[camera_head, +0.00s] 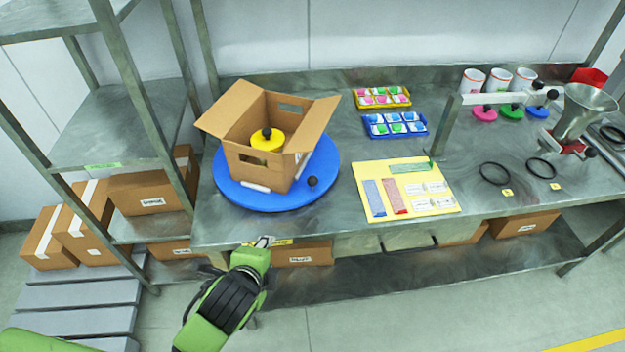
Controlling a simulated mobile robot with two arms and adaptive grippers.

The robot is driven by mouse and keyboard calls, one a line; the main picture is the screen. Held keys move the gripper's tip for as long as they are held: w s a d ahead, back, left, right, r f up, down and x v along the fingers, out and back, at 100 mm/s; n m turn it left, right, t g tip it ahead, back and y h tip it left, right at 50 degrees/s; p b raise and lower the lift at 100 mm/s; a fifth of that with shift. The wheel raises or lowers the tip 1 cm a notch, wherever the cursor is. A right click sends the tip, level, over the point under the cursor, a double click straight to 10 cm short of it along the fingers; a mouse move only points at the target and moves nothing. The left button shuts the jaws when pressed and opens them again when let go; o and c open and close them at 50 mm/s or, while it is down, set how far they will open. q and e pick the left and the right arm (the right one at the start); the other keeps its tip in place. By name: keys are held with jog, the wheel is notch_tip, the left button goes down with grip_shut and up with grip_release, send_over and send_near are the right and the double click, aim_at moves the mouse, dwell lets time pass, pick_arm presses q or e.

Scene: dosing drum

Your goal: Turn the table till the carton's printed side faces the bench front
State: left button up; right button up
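An open brown carton (258,172) stands on a round blue turntable (232,193) at the left of the bench. Its flaps are spread, and a yellow object with a black knob (266,139) sits inside. The wall towards the bench front shows a cut-out handle and no clear print. A white patch shows on its right wall, too small and slanted to read. The turntable has a black knob (312,182) near its front right rim. My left gripper (264,242) is at the bench's front edge, below and apart from the turntable; its finger opening is unclear. My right gripper is out of view.
A metal rack (120,125) stands close to the turntable's left. A yellow board (375,170) with coloured strips lies to its right. Trays (395,134), cups (498,80), black rings (494,174) and a metal funnel (583,110) stand farther right.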

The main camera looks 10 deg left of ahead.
pick_arm(q)
jog(key=w+d+r+m+t, duration=0.2)
jog(key=w+r+m, duration=0.1)
jog(key=w+m, duration=0.35)
jog(key=m+t+h, duration=0.2)
jog(key=m+t, duration=0.1)
jog(key=m, duration=0.7)
send_near(311, 182)
jog(key=x, duration=1.1)
jog(key=shift+w+f, duration=0.15)
jog(key=shift+w, duration=0.1)
grip_shut()
